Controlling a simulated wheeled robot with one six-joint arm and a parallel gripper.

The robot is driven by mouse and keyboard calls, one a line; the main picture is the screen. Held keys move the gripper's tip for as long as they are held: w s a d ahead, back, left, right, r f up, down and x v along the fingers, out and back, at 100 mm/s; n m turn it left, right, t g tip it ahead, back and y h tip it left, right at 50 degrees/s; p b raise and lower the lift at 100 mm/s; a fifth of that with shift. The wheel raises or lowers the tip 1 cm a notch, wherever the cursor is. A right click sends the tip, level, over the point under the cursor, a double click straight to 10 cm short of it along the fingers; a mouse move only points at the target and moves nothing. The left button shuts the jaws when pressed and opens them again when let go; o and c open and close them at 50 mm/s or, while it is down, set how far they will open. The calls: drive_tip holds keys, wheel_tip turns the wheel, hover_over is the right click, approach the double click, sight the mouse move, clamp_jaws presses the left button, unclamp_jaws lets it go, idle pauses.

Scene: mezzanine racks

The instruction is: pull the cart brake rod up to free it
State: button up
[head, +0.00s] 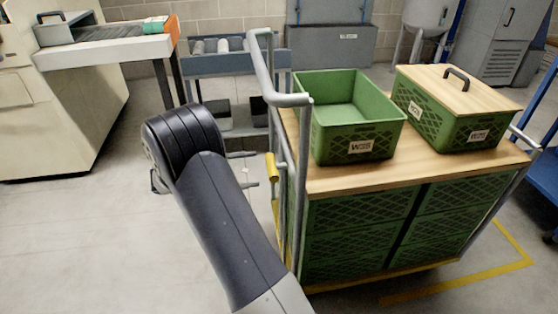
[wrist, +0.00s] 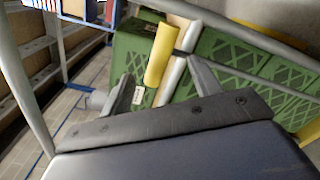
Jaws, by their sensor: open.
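The cart brake rod has a yellow grip (head: 271,167) at the left end of the cart, beside the grey push handle (head: 263,70). In the wrist view the yellow grip (wrist: 160,55) appears tilted, between my two fingers. My gripper (head: 256,169) is open, with its fingers pointing right toward the yellow grip. In the head view the fingertips stop just short of the grip. The gripper also shows in the wrist view (wrist: 161,72) with nothing clamped. The lower part of the rod is partly hidden by the cart frame and my arm.
The cart's wooden top (head: 350,180) carries an open green crate (head: 358,133) and a lidded green crate (head: 455,125). More green crates fill the space below. A roller stand (head: 225,65) and a pale machine (head: 60,120) stand behind. The floor left of my arm is clear.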

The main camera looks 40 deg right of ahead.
sight(277, 167)
drive_tip(key=x, duration=0.9)
drive_tip(key=shift+s+d+b, duration=0.25)
drive_tip(key=shift+b, duration=0.15)
